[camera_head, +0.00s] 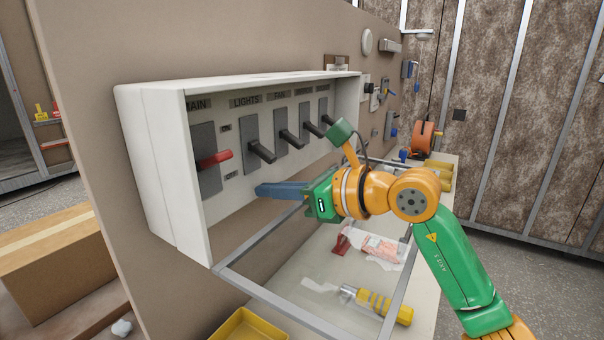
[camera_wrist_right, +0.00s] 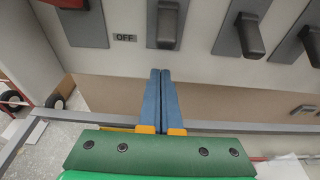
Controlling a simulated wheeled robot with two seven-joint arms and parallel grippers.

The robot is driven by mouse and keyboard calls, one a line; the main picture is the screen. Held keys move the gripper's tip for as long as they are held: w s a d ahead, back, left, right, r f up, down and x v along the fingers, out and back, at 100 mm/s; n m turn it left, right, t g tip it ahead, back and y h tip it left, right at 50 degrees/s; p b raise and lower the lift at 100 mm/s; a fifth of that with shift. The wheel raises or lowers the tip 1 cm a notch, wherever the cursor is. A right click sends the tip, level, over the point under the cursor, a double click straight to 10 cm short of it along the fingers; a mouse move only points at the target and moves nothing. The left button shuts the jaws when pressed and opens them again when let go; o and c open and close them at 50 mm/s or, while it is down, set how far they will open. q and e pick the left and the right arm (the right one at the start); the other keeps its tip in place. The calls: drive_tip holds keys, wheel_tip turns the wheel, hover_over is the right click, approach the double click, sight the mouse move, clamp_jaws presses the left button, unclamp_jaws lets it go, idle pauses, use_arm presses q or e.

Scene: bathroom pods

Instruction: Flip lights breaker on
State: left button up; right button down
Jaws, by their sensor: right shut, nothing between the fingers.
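The white breaker box (camera_head: 155,165) is on the panel at left, its front open. The lights breaker is a black lever (camera_head: 262,151) under the LIGHTS label (camera_head: 245,102); its handle sticks out and slants downward. In the right wrist view the lights lever (camera_wrist_right: 167,24) is at the top middle, right of an OFF label (camera_wrist_right: 125,38). My right gripper (camera_head: 262,190) has its blue fingers shut and empty, just below the lights lever. The fingertips (camera_wrist_right: 164,72) line up under that lever; contact cannot be told. My left gripper is out of view.
The red main lever (camera_head: 215,159) is left of the lights lever, and more black levers (camera_head: 291,139) are to the right. The box's metal-framed cover (camera_head: 270,300) hangs open below. A yellow-handled tool (camera_head: 378,303) and a yellow bin (camera_head: 248,328) are lower down.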

sight(264, 154)
drive_tip(key=r, duration=0.2)
drive_tip(key=d+r+p, duration=0.1)
drive_tip(key=shift+s, duration=0.25)
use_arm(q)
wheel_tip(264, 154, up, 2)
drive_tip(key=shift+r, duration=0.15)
use_arm(e)
drive_tip(key=shift+s+d+r, duration=0.25)
drive_tip(key=shift+r, duration=0.05)
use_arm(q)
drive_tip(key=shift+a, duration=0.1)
